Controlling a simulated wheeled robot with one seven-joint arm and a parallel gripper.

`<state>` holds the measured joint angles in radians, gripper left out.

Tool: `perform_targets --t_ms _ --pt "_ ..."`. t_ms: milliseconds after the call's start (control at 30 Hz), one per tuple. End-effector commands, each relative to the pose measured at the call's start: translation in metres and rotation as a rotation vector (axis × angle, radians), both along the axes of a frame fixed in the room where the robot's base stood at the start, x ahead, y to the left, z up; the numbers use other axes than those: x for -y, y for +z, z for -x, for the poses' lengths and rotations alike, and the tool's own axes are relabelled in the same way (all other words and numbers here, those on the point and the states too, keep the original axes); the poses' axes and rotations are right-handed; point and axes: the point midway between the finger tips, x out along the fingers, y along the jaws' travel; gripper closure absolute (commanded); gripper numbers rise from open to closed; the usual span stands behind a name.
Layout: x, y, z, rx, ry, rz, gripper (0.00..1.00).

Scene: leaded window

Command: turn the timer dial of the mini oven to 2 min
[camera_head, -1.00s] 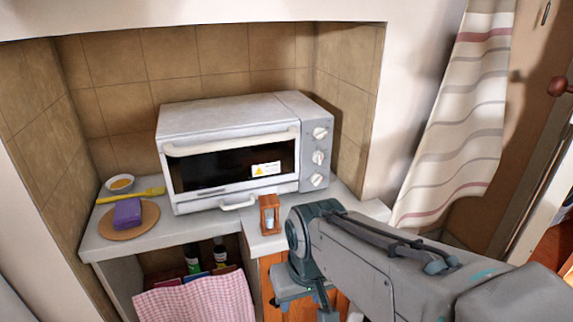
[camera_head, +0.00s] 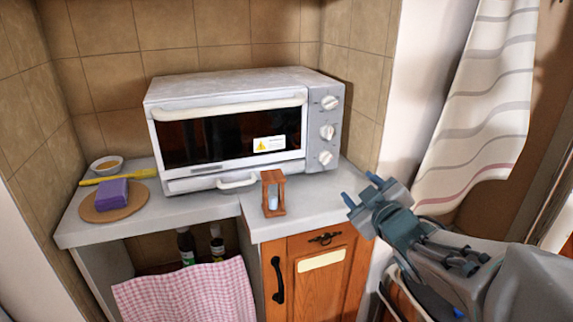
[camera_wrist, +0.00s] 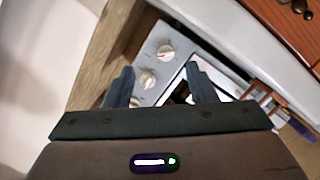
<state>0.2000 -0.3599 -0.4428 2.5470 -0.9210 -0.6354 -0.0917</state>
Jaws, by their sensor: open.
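The white mini oven (camera_head: 225,90) stands on the counter with its door shut. Its right front panel carries a column of three white dials: top (camera_head: 330,102), middle (camera_head: 327,132) and bottom (camera_head: 326,158). I cannot tell which is the timer or read their marks. My gripper (camera_head: 361,188) is open and empty, in front of the counter, right of and below the dials, apart from them. In the wrist view, the dials show tilted between and beyond my open fingers (camera_wrist: 159,68), one (camera_wrist: 165,52) farther up and another (camera_wrist: 147,78) below it.
A small wooden hourglass (camera_head: 273,193) stands on the counter (camera_head: 215,208) before the oven. A purple block (camera_head: 112,194) lies on a round board at left, near a yellow utensil and a small bowl (camera_head: 106,163). A striped curtain (camera_head: 480,110) hangs at right.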

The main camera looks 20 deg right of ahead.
Motion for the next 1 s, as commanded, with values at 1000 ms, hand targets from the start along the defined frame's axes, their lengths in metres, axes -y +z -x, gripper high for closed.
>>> perform_targets --t_ms 1000 --pt "-0.01 0.005 -0.045 0.12 0.132 0.078 0.49"
